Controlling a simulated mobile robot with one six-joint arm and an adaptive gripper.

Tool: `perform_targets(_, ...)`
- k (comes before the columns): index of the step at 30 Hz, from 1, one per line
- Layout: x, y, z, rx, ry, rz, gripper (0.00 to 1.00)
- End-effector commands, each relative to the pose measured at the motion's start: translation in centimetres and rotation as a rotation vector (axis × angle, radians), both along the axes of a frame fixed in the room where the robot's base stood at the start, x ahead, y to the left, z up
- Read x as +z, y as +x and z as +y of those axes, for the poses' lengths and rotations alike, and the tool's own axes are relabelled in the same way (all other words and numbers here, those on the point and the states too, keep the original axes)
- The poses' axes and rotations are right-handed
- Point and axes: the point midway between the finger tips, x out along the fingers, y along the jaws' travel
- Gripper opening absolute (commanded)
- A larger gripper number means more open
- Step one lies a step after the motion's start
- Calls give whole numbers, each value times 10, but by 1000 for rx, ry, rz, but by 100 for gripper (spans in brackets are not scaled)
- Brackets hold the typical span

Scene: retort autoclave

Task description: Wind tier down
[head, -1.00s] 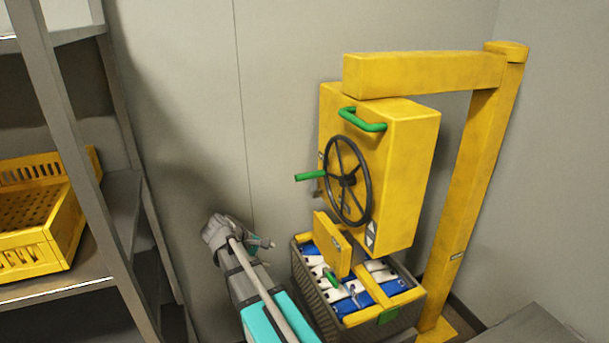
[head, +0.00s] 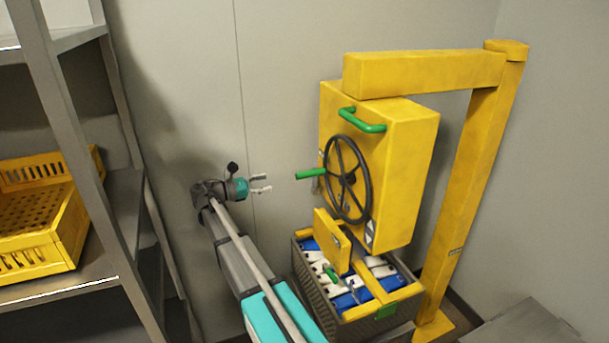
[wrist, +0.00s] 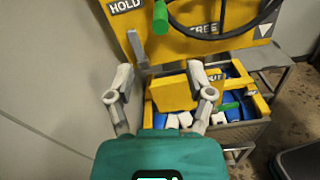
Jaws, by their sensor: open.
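A yellow hoist box (head: 400,165) hangs from a yellow arm and post. A black handwheel (head: 347,205) is on its front face, with a green crank handle (head: 311,174) pointing left. Below hangs a yellow block above a grey basket tier (head: 312,290) holding blue and white packs. My gripper (head: 262,184) is open and empty, left of the green handle and apart from it. In the wrist view, my open fingers (wrist: 162,85) frame the yellow block, and the green handle (wrist: 160,17) shows above them. A grey lever (wrist: 137,46) stands by the HOLD label.
The yellow post (head: 470,190) stands on the right. A grey shelf rack (head: 75,150) with a yellow crate (head: 40,225) is on the left. A plain wall is close behind my arm. A grey surface (head: 530,325) is at the lower right.

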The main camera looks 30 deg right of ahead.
Motion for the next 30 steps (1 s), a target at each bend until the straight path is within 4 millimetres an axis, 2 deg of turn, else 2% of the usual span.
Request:
perform_targets(8,0,0,-1,0,2,-2,68)
perform_targets(14,-1,-2,-10,1,3,-2,68)
perform_targets(20,-1,-6,-31,-1,3,-3,68)
perform_targets(30,-1,-14,-81,-1,3,-3,68)
